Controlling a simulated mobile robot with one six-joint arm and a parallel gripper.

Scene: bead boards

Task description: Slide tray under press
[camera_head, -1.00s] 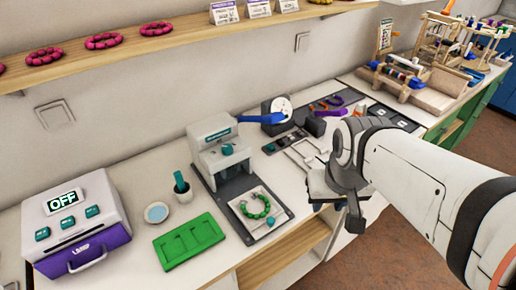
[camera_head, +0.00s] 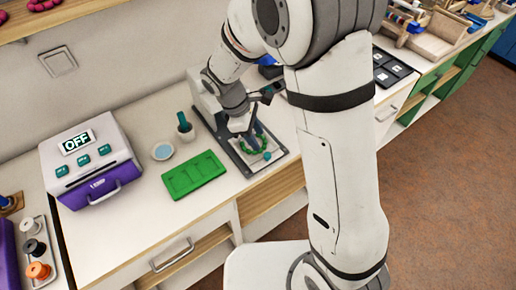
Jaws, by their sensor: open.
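The small white tray (camera_head: 245,160) lies on the dark base plate (camera_head: 280,153) in front of the press. It carries a ring of green beads (camera_head: 258,146) and a teal bead at its right. The press (camera_head: 196,88) is mostly hidden behind my arm; a pale part of its body shows to the left. My gripper (camera_head: 246,140) points down at the tray's back part, close above or beside the beads. It is open. Whether its fingers touch the tray or the beads cannot be made out.
A green board (camera_head: 194,175) lies left of the base plate. A pale dish (camera_head: 162,152) and a cup with a teal pestle (camera_head: 185,132) stand behind it. A purple-and-white machine reading OFF (camera_head: 91,160) stands farther left. The counter's front edge is near the tray.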

